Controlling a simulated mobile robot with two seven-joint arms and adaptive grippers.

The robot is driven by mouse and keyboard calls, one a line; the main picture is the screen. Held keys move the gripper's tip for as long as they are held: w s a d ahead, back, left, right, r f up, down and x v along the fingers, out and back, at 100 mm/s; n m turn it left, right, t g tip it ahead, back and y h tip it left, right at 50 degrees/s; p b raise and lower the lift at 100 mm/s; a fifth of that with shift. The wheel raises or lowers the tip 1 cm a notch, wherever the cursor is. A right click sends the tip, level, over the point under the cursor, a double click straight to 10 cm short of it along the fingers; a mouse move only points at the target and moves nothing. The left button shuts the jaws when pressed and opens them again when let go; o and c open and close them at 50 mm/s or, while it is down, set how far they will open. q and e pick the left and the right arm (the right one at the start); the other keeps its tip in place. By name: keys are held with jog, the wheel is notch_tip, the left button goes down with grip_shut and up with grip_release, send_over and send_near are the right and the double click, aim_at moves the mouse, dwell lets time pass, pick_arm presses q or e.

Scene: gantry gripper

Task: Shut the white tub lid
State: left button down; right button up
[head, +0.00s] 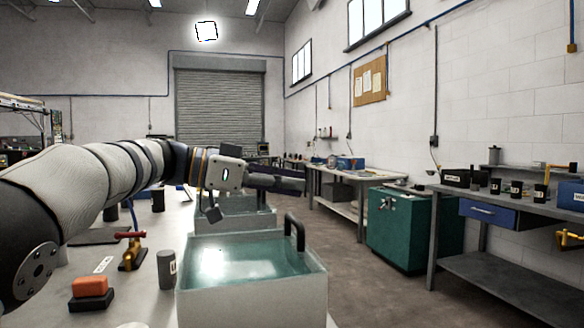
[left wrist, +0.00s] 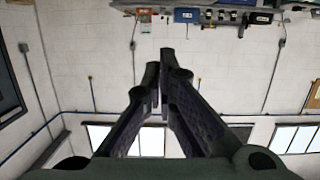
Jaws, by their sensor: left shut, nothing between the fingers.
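A white tub (head: 250,306) stands at the front of the bench, with a glossy greenish surface (head: 240,262) inside its rim. A dark upright handle (head: 294,233) rises at its right side. I cannot tell a separate lid from the tub, or how far it is open. A second pale tub (head: 232,221) stands behind it, partly hidden by my left gripper. My left gripper (head: 293,182) is shut and empty, pointing right above the tubs, apart from the handle. Its closed fingers (left wrist: 164,78) fill the middle of the left wrist view. My right gripper is not in view.
On the bench left of the tub are a dark cylinder (head: 166,269), a brass valve with a red handle (head: 131,251) and an orange block (head: 90,285) on a black base. A green cabinet (head: 402,232) and workbenches stand at right, beyond open floor.

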pick_arm(q)
jog(key=shift+w+d+f+y, duration=0.1)
jog(key=shift+d+f+y, duration=0.15)
jog(key=shift+f, duration=0.2)
jog(key=shift+w+d+f+y, duration=0.1)
jog(key=shift+f+y, duration=0.2)
jog(key=shift+f, duration=0.2)
jog(key=shift+d+f+y, duration=0.2)
jog(key=shift+f+y, duration=0.05)
jog(key=shift+f, duration=0.2)
